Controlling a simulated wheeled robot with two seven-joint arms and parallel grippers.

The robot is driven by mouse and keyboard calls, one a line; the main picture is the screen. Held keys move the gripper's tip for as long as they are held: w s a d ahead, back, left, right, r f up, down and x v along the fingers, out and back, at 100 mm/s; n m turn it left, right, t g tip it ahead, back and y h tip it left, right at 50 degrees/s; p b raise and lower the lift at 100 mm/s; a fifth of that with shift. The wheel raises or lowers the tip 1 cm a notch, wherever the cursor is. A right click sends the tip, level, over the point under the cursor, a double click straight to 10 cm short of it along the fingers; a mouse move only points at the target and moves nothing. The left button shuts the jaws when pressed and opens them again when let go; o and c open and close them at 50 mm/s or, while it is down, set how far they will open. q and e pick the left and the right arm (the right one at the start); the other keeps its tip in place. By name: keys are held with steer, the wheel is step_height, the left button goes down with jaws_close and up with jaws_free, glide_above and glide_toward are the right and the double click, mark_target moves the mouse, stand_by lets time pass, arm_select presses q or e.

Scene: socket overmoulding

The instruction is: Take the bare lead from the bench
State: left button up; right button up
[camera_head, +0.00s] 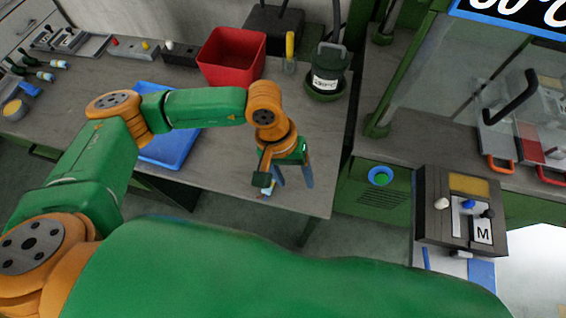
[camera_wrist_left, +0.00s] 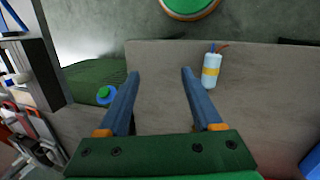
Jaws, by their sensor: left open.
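A short white lead (camera_wrist_left: 211,72) with a yellow band and coloured wire ends lies on the grey bench (camera_wrist_left: 160,120) near its edge in the left wrist view. In the head view the lead (camera_head: 268,189) is small and partly covered by my left gripper. My left gripper (camera_head: 293,179) points down over the front right part of the bench. Its blue-grey fingers (camera_wrist_left: 160,74) are apart with nothing between them. The lead is outside the jaws, just right of the right finger in the wrist view. My right gripper is not in view.
A blue tray (camera_head: 165,148) lies on the bench left of the gripper. A red bin (camera_head: 231,56) and a dark green pot (camera_head: 328,72) stand behind. A machine with a control box (camera_head: 462,210) stands right, beyond a gap. Bench around the gripper is mostly clear.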

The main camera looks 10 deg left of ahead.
arm_select(q)
steer(key=w+a+y, duration=0.1)
steer(key=a, duration=0.1)
steer(key=w+a+y, duration=0.1)
steer(key=a, duration=0.1)
steer(key=w+a+m+t+y, duration=0.1)
steer(key=a, duration=0.1)
steer(key=shift+w+a+f, duration=0.25)
steer(key=shift+a+f, duration=0.05)
steer(key=f+p, duration=0.2)
steer(key=f, duration=0.1)
steer(key=shift+s+d+f+p, duration=0.2)
steer(key=shift+s+f+p, duration=0.1)
steer(key=shift+s+p, duration=0.1)
step_height(320, 180, down, 3)
steer(key=shift+w+f, duration=0.1)
steer(key=shift+w, duration=0.05)
jaws_close()
